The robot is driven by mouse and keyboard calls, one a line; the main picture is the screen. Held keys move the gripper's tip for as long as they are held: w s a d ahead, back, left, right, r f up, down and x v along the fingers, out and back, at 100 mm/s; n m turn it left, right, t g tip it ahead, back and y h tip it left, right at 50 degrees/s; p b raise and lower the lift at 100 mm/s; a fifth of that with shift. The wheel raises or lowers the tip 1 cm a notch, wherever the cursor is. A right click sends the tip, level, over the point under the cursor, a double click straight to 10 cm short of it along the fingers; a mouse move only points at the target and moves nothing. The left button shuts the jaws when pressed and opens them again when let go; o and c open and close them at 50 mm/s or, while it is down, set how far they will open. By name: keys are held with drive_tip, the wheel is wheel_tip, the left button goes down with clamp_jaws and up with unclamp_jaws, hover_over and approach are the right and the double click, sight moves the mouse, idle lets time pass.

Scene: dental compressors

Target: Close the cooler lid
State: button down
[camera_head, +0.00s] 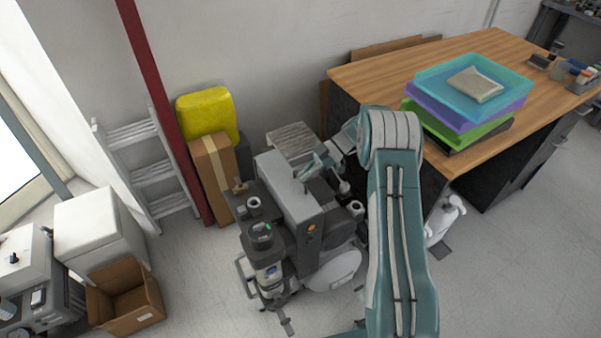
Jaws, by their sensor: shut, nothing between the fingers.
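My gripper (308,170) is in the middle of the view, small and partly hidden by its own links. It is shut and empty, over the grey boxy machine (283,178). I cannot tell whether it touches the machine. A light grey slatted panel (292,138) lies just behind the gripper. I cannot tell whether this panel is a lid. No cooler with a raised lid is plain to see. A white box (88,222) with a flat, closed-looking top stands at the left, well away from my gripper.
A wooden-topped bench (385,72) with stacked coloured trays (472,85) stands at the right. A red post (155,90), ladder (150,170), tall carton (212,172) and yellow container (206,112) stand behind. An open cardboard box (125,297) sits lower left.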

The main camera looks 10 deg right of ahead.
drive_tip(key=shift+d+f, duration=0.15)
drive_tip(key=shift+f, duration=0.2)
